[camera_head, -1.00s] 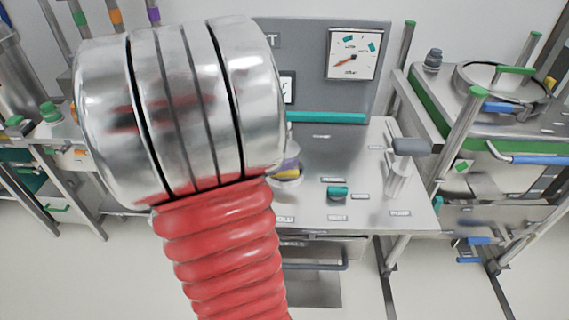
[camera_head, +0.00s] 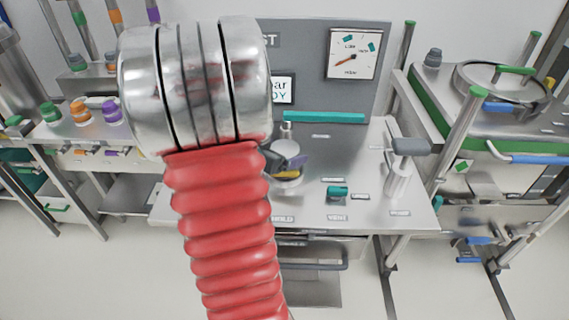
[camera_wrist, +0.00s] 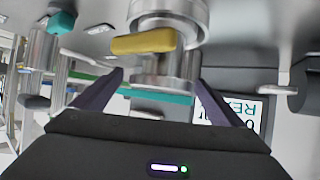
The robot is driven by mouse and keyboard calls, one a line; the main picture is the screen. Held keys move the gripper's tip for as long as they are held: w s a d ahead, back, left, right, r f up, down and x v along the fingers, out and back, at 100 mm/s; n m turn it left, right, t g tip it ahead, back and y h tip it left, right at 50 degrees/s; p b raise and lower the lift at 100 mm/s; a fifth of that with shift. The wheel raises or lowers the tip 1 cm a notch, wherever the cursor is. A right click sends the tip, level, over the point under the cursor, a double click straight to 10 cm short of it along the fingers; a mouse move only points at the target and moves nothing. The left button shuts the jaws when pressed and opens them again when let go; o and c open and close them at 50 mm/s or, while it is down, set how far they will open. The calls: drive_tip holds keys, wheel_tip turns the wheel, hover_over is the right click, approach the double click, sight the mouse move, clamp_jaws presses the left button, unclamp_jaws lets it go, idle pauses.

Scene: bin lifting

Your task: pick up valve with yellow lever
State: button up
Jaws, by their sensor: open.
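The valve is a round steel body (camera_wrist: 168,72) with a yellow lever (camera_wrist: 145,41), seen close up in the upper middle of the wrist view. My gripper (camera_wrist: 159,80) is open, with one dark finger on each side of the steel body in that picture. Whether the fingers touch it cannot be told. In the head view the yellow lever (camera_head: 287,173) shows on the steel bench just right of my red arm sleeve, which hides part of the valve. My gripper is mostly hidden there.
The steel bench (camera_head: 340,150) bears a teal knob (camera_head: 337,192) and a grey-handled post (camera_head: 398,175) to the right. A gauge panel (camera_head: 353,52) stands behind. A side bench at left holds green, orange and purple knobs (camera_head: 82,112). A green-edged vessel stand (camera_head: 505,100) is at right.

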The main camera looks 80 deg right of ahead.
drive_tip(key=shift+x, duration=2.1)
drive_tip(key=shift+c, duration=0.4)
drive_tip(key=shift+r, duration=0.1)
drive_tip(key=c, duration=1.8)
